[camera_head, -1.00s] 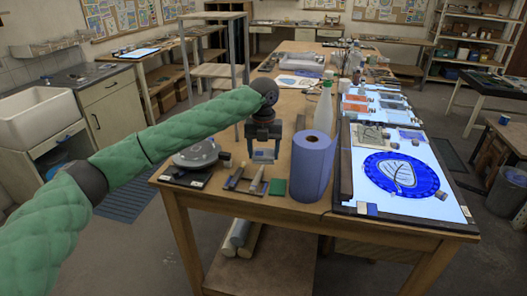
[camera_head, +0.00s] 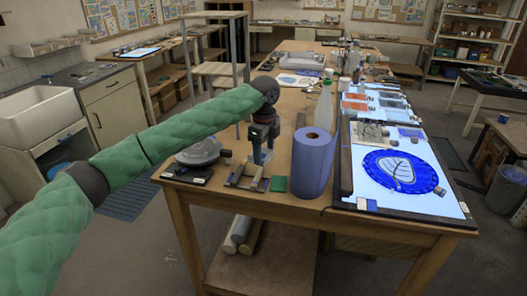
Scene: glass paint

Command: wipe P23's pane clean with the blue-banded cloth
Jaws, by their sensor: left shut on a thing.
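My left gripper (camera_head: 262,152) is above the front left part of the workbench. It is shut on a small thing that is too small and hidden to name. Below it, several small tools or pads (camera_head: 247,178) sit beside a green block (camera_head: 278,184). I cannot make out which is the blue-banded cloth. A round blue pane with a pale leaf (camera_head: 402,172) lies on the lit panel (camera_head: 440,208) at the right. Smaller panes lie behind it, and no P23 label is readable. My right gripper is not in view.
A blue paper roll (camera_head: 313,165) stands right of my left gripper, with a pale bottle (camera_head: 324,108) behind it. A round grey device (camera_head: 200,151) sits to the left. A dark bar (camera_head: 344,160) edges the lit panel. A small blue and beige block (camera_head: 366,205) lies at its front left.

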